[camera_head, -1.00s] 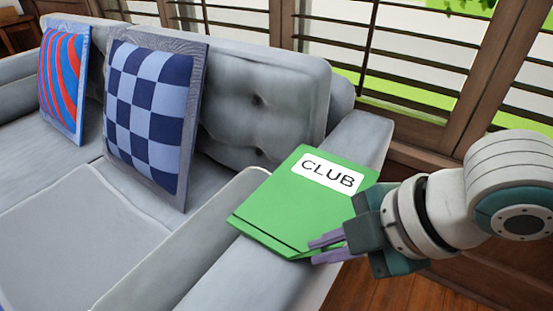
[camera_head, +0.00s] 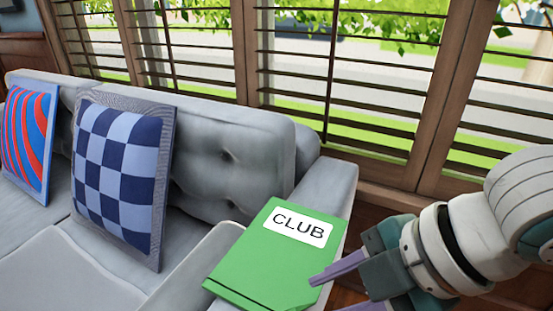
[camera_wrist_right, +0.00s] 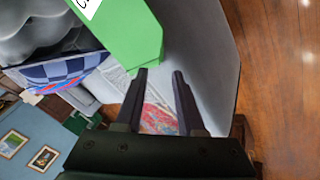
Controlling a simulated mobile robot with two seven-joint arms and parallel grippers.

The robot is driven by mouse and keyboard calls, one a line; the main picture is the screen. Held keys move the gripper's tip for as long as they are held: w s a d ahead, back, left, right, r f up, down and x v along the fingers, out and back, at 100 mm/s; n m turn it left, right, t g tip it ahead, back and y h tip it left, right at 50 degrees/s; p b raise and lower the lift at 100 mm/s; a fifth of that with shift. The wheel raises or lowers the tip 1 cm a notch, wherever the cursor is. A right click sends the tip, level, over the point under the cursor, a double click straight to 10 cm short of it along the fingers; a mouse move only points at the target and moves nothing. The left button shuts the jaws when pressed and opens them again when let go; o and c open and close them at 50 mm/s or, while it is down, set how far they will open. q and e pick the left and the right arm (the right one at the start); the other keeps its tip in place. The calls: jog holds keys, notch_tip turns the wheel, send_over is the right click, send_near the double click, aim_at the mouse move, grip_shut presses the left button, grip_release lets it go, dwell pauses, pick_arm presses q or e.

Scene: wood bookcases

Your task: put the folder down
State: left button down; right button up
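The green folder (camera_head: 262,262), with a white label reading CLUB, lies flat on the grey sofa's armrest (camera_head: 335,190) in the head view. My right gripper (camera_head: 324,294) is at the folder's lower right corner, and its purple fingers are spread apart. One fingertip overlaps the folder's edge in the head view. In the right wrist view the two dark fingers (camera_wrist_right: 160,72) stand open with nothing between them, and the folder (camera_wrist_right: 130,35) lies beyond them to the upper left. My left gripper is not in view.
A blue checkered pillow (camera_head: 118,180) and a red and blue striped pillow (camera_head: 28,140) lean on the sofa back (camera_head: 215,150). Slatted windows (camera_head: 345,85) stand behind. Wood floor (camera_wrist_right: 280,70) is clear beside the armrest.

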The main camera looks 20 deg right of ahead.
jog(key=s+a+r+m+p, duration=0.1)
jog(key=s+a+r+m, duration=0.3)
jog(key=r+m, duration=0.2)
jog(key=s+d+f+m+g+h, duration=0.1)
jog(key=s+d+f+m+h, duration=0.1)
jog(key=s+d+m, duration=0.4)
jog(key=m+h, duration=0.1)
jog(key=m, duration=0.2)
jog(key=shift+s+m+g+h, duration=0.3)
jog(key=shift+s+m+h, duration=0.05)
jog(key=shift+m+h, duration=0.05)
jog(key=shift+c, duration=0.3)
